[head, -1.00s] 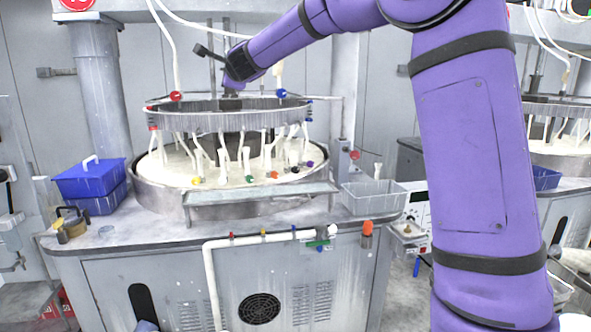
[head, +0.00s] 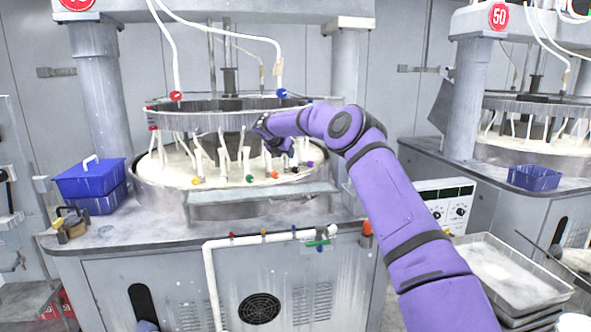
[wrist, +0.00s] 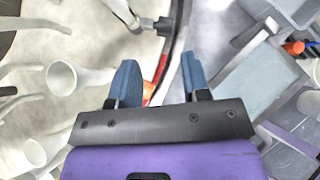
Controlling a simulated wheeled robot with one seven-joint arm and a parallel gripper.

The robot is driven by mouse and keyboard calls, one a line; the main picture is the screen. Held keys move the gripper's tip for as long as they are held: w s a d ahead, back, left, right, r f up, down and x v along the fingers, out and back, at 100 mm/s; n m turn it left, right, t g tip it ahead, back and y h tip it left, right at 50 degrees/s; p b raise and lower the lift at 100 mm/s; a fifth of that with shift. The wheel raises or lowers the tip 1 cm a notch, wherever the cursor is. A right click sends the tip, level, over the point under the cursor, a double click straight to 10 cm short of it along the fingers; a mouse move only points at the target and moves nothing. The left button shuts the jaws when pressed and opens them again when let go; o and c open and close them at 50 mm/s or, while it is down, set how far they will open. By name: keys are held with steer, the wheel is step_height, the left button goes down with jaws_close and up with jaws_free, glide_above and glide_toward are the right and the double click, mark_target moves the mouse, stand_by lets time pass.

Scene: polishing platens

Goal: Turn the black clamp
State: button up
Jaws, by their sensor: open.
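A small black fitting (wrist: 164,24) on a pale tube shows at the top middle of the wrist view; it may be the black clamp, but I cannot be sure. It lies ahead of my gripper and apart from its fingers. My gripper (wrist: 158,60) is open, its two blue fingers spread and nothing held between them. In the head view, my gripper (head: 283,147) is low at the front right of the metal ring (head: 205,121), over the platen. My own wrist hides part of that area, and I cannot make out the black fitting there.
White nozzles (head: 223,158) stand below the ring on the milky platen (head: 165,172). A grey tray (head: 262,206) lies along the front edge. A blue box (head: 90,178) and a brass block with a black handle (head: 72,226) sit at the left.

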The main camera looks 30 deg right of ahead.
mark_target(294, 168)
steer(key=x, duration=1.1)
steer(key=shift+s+d+f, duration=0.1)
steer(key=shift+s+f, duration=0.15)
steer(key=shift+f, duration=0.25)
steer(key=c, duration=0.6)
steer(key=shift+h, duration=0.5)
steer(key=shift+f+t+h, duration=0.1)
steer(key=shift+t+h, duration=0.2)
steer(key=shift+h, duration=0.5)
steer(key=o, duration=0.6)
steer(key=shift+a, duration=0.25)
